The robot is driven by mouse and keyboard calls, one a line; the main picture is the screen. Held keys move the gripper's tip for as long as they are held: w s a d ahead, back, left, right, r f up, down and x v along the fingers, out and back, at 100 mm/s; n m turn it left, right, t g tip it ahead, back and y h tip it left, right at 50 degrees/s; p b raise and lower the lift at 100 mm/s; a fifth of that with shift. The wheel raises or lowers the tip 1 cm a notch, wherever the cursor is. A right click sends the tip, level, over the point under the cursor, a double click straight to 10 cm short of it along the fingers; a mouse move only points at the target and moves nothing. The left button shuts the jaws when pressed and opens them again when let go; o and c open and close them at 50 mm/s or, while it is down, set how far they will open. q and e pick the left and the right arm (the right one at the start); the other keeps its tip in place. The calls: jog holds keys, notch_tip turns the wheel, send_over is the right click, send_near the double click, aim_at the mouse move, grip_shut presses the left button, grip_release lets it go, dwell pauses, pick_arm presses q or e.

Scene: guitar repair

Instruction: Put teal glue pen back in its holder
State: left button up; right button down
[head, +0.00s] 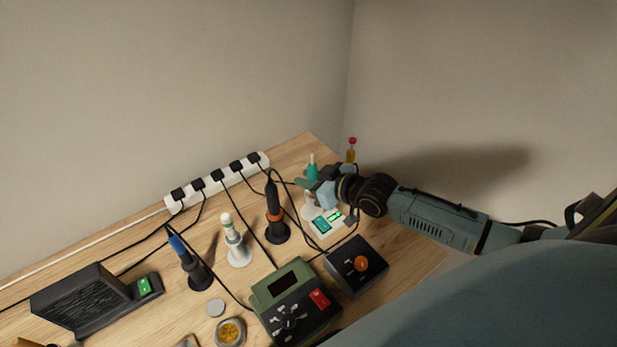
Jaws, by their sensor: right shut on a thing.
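The teal glue pen (312,171) shows near the back right corner of the bench, with its pale tip pointing up. My right gripper (316,188) comes in from the right and is shut on the pen, hiding part of it. Just below the gripper is a white holder (310,211) with a white unit and a teal screen (322,225) in front of it. The gripper covers the holder's top, so I cannot tell whether the pen's lower end is inside it or above it. My left gripper is not in view.
A black and orange tool (274,206) and a white pen (228,226) stand upright in holders to the left. A blue-topped tool (180,250) stands farther left. A red-capped bottle (351,151) is behind the gripper. Cables cross the bench from a power strip (219,180).

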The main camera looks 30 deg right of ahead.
jog(key=shift+f+b, duration=0.3)
jog(key=shift+f, duration=0.3)
jog(key=c, duration=0.6)
grip_release()
jog(key=shift+o, duration=0.2)
notch_tip(320, 180, up, 11)
jog(key=p, duration=1.1)
jog(key=shift+r, duration=0.1)
jog(key=shift+s, duration=0.1)
